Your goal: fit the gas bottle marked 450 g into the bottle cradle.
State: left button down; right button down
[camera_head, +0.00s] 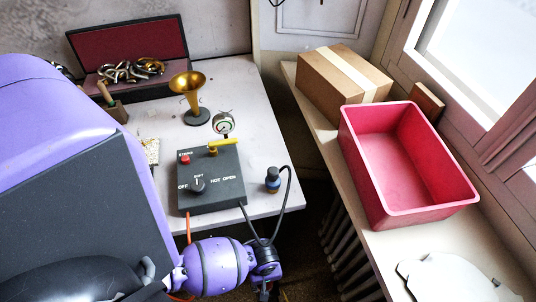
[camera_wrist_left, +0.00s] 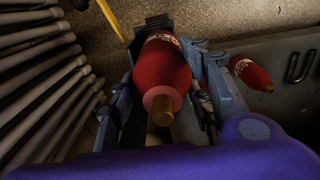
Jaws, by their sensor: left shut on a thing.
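In the left wrist view, my left gripper (camera_wrist_left: 162,88) is shut around a red gas bottle (camera_wrist_left: 163,62) with a brass-coloured neck. White lettering shows on its far side, too small to read. A second red bottle (camera_wrist_left: 251,73), also with white lettering, is to the right on a grey surface and apart from the gripper. In the head view my left arm comes in at the bottom, and the gripper's jaws and the held bottle do not show clearly there. I cannot make out the bottle cradle in either view. My right gripper is not in view.
A radiator (camera_wrist_left: 45,95) stands left of the gripper, with a yellow rod (camera_wrist_left: 112,20) near it. The bench holds a dark control box (camera_head: 210,180), a brass horn (camera_head: 188,88) and a cable-fitted knob (camera_head: 272,180). A pink bin (camera_head: 380,190) and cardboard box (camera_head: 335,85) stand on the sill.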

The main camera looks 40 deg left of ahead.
pick_arm(q)
jog(key=f, duration=0.2)
jog(key=w+f+b, duration=0.1)
jog(key=f, duration=0.1)
jog(key=shift+w+d, duration=0.1)
jog(key=shift+d, duration=0.1)
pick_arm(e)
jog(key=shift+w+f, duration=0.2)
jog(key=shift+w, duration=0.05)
pick_arm(q)
jog(key=shift+f, duration=0.15)
jog(key=c, duration=0.9)
grip_release()
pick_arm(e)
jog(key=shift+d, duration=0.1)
